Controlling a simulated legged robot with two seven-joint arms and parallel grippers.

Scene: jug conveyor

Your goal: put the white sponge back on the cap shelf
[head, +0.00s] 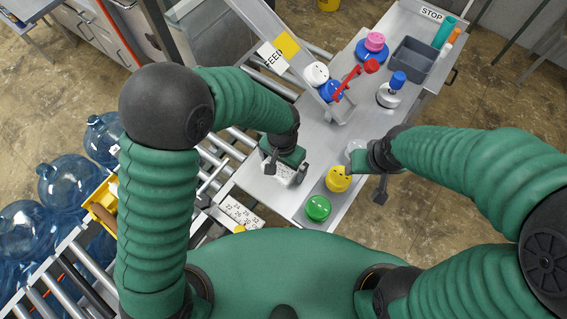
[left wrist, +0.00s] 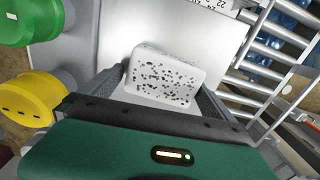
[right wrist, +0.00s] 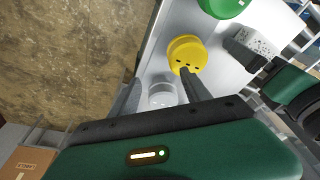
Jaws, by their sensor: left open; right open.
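The white sponge (head: 285,172), speckled with black, lies on the grey metal table under my left gripper (head: 284,170), partly hidden. In the left wrist view the sponge (left wrist: 163,76) sits between the two open fingers of my left gripper (left wrist: 165,92); I cannot tell whether they touch it. My right gripper (head: 370,176) is open beside the yellow cap. In the right wrist view a clear round piece (right wrist: 162,93) shows between its fingers. A grey raised strip (head: 320,187), possibly the cap shelf, bears a yellow cap (head: 338,179) and a green cap (head: 317,208).
A pink cap (head: 374,41), a blue-topped bottle (head: 392,88) and a grey bin (head: 411,60) stand at the back. A roller conveyor and blue jugs (head: 65,182) are left.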

